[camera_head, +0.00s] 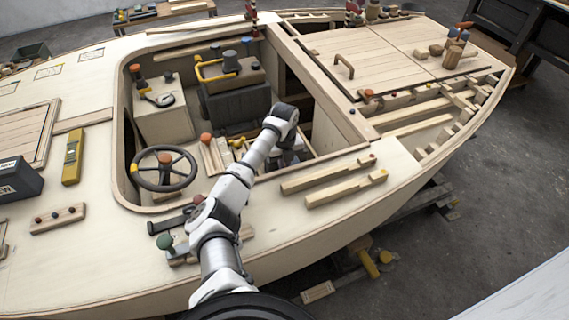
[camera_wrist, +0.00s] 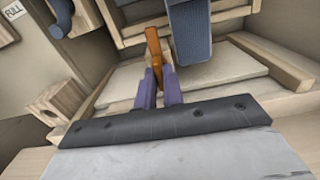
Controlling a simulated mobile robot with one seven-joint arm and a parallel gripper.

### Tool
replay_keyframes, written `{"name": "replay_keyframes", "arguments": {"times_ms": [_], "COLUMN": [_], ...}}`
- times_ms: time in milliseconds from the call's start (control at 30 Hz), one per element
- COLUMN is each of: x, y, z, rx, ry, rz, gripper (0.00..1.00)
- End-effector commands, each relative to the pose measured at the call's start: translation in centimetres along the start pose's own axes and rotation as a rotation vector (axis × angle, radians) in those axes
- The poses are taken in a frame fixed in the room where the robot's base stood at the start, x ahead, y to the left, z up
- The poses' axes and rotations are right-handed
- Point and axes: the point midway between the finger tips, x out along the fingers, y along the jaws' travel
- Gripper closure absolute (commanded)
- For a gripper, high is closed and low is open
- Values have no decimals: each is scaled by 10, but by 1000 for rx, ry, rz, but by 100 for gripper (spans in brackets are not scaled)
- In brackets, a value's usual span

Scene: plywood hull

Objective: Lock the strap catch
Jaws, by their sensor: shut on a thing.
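In the wrist view, my gripper (camera_wrist: 160,73) has two purple fingers close together. They are shut on an orange upright piece (camera_wrist: 153,45), which looks like the lever of the strap catch. A wide blue-grey strap or pad (camera_wrist: 196,38) hangs just right of the orange piece, in front of a wooden ledge. I cannot tell whether the orange piece is joined to it. In the head view, my arm reaches down into the hull's open cockpit, and the fingers and the catch are hidden behind my wrist.
A wooden block with a round hole (camera_wrist: 58,100) sits at the left of the wrist view. A wooden rail (camera_wrist: 270,62) runs at the right. In the head view, a steering wheel (camera_head: 164,183) stands left of my arm, and the cockpit's coaming (camera_head: 330,110) lies to the right.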

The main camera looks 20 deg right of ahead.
Motion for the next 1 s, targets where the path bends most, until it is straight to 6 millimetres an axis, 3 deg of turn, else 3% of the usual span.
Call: {"name": "replay_keyframes", "arguments": {"times_ms": [267,1000], "x": [-2,1], "y": [1,1], "z": [2,2], "rx": [163,861], "ry": [-2,-4], "rz": [3,3], "gripper": [100,100]}}
